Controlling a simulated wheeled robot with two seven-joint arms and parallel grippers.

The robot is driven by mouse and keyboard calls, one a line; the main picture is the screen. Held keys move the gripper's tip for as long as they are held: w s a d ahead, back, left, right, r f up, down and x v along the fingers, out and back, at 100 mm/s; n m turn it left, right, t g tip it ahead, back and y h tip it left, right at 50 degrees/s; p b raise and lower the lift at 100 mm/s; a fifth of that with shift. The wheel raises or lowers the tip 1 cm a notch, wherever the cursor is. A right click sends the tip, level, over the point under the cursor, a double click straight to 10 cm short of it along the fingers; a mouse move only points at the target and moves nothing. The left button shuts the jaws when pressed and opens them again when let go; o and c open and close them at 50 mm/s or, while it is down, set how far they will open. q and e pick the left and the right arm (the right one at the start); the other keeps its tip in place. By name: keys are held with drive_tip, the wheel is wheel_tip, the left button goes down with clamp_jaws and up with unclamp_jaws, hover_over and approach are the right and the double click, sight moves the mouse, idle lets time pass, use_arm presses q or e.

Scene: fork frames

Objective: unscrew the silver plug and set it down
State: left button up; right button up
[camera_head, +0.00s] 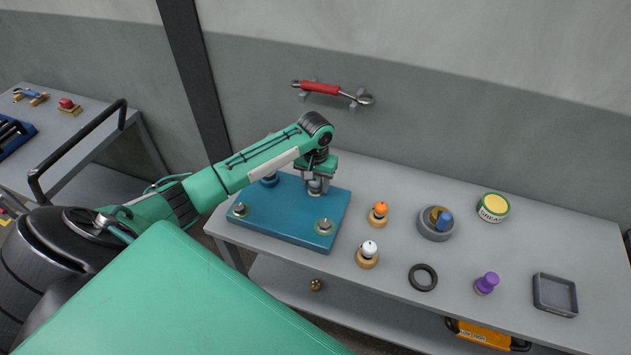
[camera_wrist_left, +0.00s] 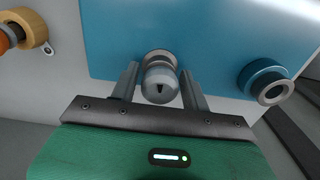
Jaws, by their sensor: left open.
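A blue plate (camera_head: 275,230) lies on the left part of the grey bench. My left gripper (camera_head: 315,187) points down over its back right corner. In the left wrist view the silver plug (camera_wrist_left: 160,82), with a dark slot in its face, stands in a round collar at the edge of the blue plate (camera_wrist_left: 215,45). The open fingers of my left gripper (camera_wrist_left: 160,90) stand on either side of it, with narrow gaps showing. My right gripper is not in view.
The plate also bears a blue collar (camera_wrist_left: 262,82) and silver-topped fittings (camera_head: 240,209) (camera_head: 323,226). To its right are an orange knob (camera_head: 380,208), white knob (camera_head: 369,248), round grey holder (camera_head: 432,230), black ring (camera_head: 423,277), purple knob (camera_head: 488,282), grease tin (camera_head: 493,207) and empty grey tray (camera_head: 555,307).

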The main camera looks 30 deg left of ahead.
use_arm(q)
drive_tip(key=c, duration=0.6)
drive_tip(key=shift+o, duration=0.2)
drive_tip(key=n, duration=0.6)
drive_tip(key=shift+d+f, duration=0.1)
drive_tip(key=n, duration=0.6)
drive_tip(key=o, duration=0.6)
drive_tip(key=shift+c, duration=0.2)
